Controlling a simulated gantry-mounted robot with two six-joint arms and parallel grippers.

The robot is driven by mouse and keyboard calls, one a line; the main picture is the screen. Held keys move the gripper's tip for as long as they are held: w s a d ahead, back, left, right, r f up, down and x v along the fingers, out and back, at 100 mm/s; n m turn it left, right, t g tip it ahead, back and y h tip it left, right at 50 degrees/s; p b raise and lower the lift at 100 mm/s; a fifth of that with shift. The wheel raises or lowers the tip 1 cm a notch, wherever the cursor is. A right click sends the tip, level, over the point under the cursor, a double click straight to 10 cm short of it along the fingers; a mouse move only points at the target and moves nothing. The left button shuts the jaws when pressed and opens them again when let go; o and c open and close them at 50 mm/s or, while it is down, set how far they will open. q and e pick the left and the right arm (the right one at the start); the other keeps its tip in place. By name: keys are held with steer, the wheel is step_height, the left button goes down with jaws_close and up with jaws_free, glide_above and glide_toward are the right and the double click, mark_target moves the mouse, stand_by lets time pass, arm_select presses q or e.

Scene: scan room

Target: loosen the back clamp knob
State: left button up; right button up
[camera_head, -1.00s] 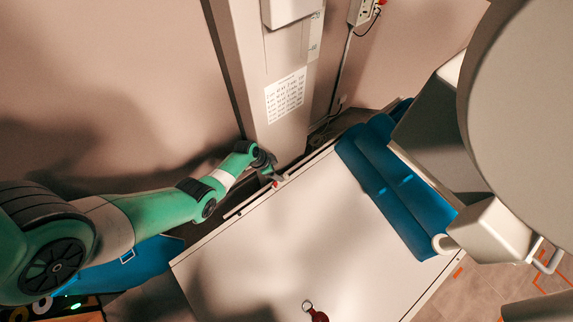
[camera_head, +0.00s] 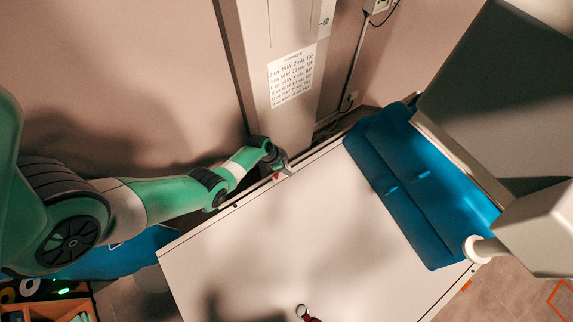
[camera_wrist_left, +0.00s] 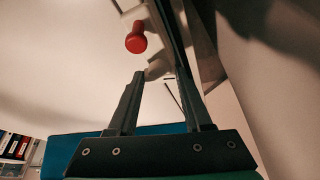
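A small red knob (camera_head: 276,177) sits at the table's far-left edge, close to the column, and is partly hidden by my gripper. In the left wrist view the red knob (camera_wrist_left: 135,38) has a rounded end and stands just beyond the fingertips, slightly left of the gap between them. My left gripper (camera_head: 283,166) is at this edge beside the knob. In the wrist view its two fingers (camera_wrist_left: 162,75) are apart with nothing held between them. Whether a fingertip touches the knob cannot be told. My right gripper is not in view.
The white tabletop (camera_head: 290,235) is mostly bare. Blue cushions (camera_head: 400,185) lie along its right side. A red item with a ring (camera_head: 306,313) is at the bottom edge. A column (camera_head: 275,70) stands behind, and a large grey housing (camera_head: 500,90) overhangs the right.

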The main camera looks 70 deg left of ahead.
arm_select(q)
jaws_close()
steer(key=shift+d+n+y+p, duration=0.1)
steer(key=shift+n+y+p, duration=0.2)
steer(key=shift+n, duration=0.5)
steer(key=shift+n+y, duration=0.4)
steer(key=shift+n, duration=0.7)
steer(key=o, duration=0.7)
jaws_free()
